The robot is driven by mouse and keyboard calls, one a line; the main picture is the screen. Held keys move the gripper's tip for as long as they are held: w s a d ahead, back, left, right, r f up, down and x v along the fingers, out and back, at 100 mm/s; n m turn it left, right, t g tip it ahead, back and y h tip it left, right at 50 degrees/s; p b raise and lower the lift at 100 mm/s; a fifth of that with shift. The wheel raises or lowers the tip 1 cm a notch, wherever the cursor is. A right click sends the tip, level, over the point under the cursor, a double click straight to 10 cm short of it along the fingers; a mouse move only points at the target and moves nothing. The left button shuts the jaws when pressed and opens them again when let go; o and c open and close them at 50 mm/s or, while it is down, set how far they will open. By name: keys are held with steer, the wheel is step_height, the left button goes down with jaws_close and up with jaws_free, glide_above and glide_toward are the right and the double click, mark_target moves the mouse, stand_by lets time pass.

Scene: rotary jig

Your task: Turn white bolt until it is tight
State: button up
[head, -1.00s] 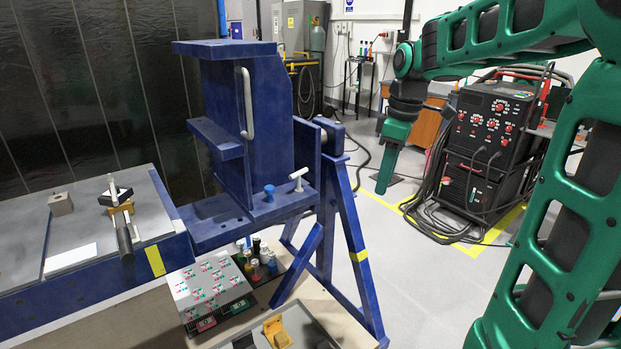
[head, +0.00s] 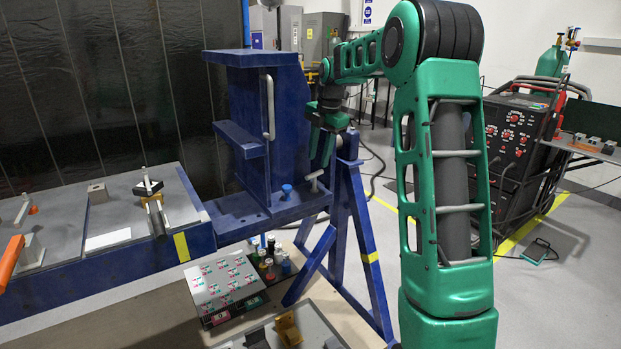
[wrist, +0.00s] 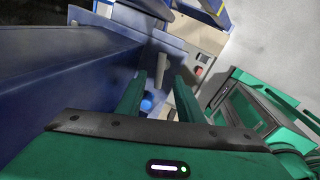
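The white bolt (head: 314,180) has a T-shaped handle and stands on the ledge of the blue jig, right of the blue bolt (head: 287,191). My gripper (head: 322,163) points down just above and behind the white bolt. In the wrist view my gripper (wrist: 160,76) has its two green fingers apart with a clear gap. The pale handle of the white bolt (wrist: 160,68) shows in that gap, beyond the fingertips. The blue bolt (wrist: 147,103) shows lower, beside the left finger. I cannot tell whether the fingers touch anything.
The blue jig (head: 238,110) has a tall plate with a grey handle (head: 268,107) close left of my gripper. A blue stand leg (head: 362,240) is below. A grey-topped bench (head: 110,215) is at left. A black welding machine (head: 510,135) stands at right.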

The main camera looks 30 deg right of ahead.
mark_target(316, 174)
steer(key=f, duration=0.2)
steer(key=w+f, duration=0.1)
steer(key=f, duration=0.5)
steer(key=shift+w+a, duration=0.15)
steer(key=shift+w, duration=0.05)
steer(key=shift+r, duration=0.15)
jaws_close()
